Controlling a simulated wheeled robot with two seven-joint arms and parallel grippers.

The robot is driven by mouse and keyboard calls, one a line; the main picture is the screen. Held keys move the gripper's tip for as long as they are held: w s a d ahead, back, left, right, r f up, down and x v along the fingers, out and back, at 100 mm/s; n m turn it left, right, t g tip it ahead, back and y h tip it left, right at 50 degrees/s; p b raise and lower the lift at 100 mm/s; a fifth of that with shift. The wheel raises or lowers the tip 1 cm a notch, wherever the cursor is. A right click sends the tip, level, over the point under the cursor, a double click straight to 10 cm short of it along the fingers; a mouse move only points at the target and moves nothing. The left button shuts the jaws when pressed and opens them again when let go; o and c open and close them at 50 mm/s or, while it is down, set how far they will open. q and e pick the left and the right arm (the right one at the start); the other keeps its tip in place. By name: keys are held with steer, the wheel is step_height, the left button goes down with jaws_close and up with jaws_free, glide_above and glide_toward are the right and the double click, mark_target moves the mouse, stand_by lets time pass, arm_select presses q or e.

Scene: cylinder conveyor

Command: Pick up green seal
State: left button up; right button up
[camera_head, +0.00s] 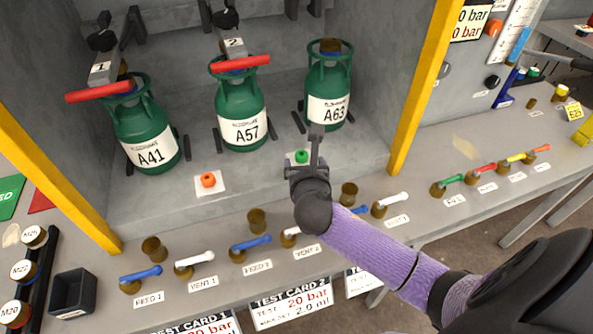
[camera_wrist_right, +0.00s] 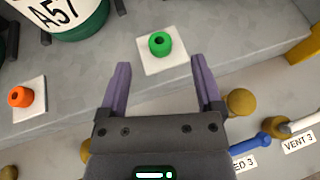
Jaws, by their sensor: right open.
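The green seal (camera_head: 302,156) is a small ring on a white square pad on the grey ledge, below the cylinder labelled A63. In the right wrist view the green seal (camera_wrist_right: 160,43) sits ahead of and between the finger lines, with a dark hole in its top. My right gripper (camera_head: 316,150) is just beside the seal in the head view, its fingers pointing away from me. In the wrist view the right gripper (camera_wrist_right: 163,75) is open and empty, with its purple fingers apart on either side of the pad's near edge. My left gripper is not in view.
An orange seal (camera_head: 208,180) lies on another white pad to the left. Green cylinders A41 (camera_head: 146,137), A57 (camera_head: 241,115) and A63 (camera_head: 328,90) stand behind. Brass fittings and coloured valve levers line the front. A yellow post (camera_head: 424,85) stands to the right.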

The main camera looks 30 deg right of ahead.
mark_target(302, 155)
steer(key=b+x, duration=0.2)
steer(key=x, duration=0.1)
steer(key=f+b+x, duration=0.1)
steer(key=x, duration=0.1)
steer(key=shift+w+f+b, duration=0.15)
steer(key=shift+w+b, duration=0.1)
steer(key=shift+b, duration=0.1)
steer(key=shift+r, duration=0.2)
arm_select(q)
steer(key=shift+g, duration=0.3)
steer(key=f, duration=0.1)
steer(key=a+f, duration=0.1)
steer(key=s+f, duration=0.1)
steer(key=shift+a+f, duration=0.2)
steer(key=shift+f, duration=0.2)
arm_select(e)
jaws_close()
